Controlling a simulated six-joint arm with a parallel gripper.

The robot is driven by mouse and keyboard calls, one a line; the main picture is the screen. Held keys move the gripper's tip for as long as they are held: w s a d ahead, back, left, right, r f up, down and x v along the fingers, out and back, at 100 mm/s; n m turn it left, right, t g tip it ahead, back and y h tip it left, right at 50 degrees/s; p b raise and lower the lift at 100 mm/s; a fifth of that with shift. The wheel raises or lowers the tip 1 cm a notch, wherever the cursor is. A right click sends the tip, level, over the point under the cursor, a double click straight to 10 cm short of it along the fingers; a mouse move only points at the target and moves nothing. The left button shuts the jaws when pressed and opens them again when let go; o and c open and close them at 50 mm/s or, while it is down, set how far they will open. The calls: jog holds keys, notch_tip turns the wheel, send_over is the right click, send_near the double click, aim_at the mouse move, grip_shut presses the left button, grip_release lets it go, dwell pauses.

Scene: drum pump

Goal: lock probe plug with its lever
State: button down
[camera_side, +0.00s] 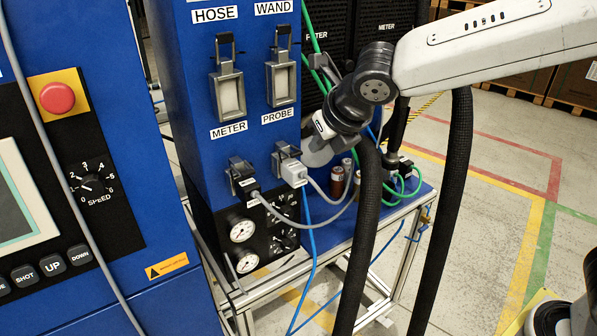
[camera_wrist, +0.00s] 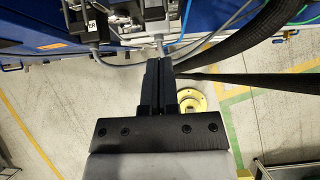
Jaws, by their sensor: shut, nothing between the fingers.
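The light grey probe plug (camera_side: 293,172) sits at the socket below the PROBE label on the blue cabinet, with a grey cable hanging from it. The grey lever (camera_side: 282,149) shows at the top of that socket; its exact position is too small to tell. In the wrist view the plug (camera_wrist: 147,24) is near the top edge, beyond my fingers and partly cut off. My gripper (camera_wrist: 158,62) is shut and empty, its fingertips pointing toward the panel and apart from the plug as far as I can tell. In the side view the fingers are mostly hidden by my wrist.
The meter socket with a dark plug (camera_side: 243,180) is left of the probe socket. Gauges (camera_side: 242,231) sit below. Brown-and-white cylinders (camera_side: 338,182) and green hoses stand on the blue bench (camera_side: 421,205). Loose grey and blue cables hang close by.

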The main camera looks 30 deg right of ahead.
aim_at(298, 152)
jog(key=shift+x, duration=3.6)
jog(key=shift+w+r, duration=0.2)
jog(key=shift+r, duration=0.45)
jog(key=shift+w+r, duration=0.2)
jog(key=shift+r, duration=1.2)
jog(key=v, duration=0.8)
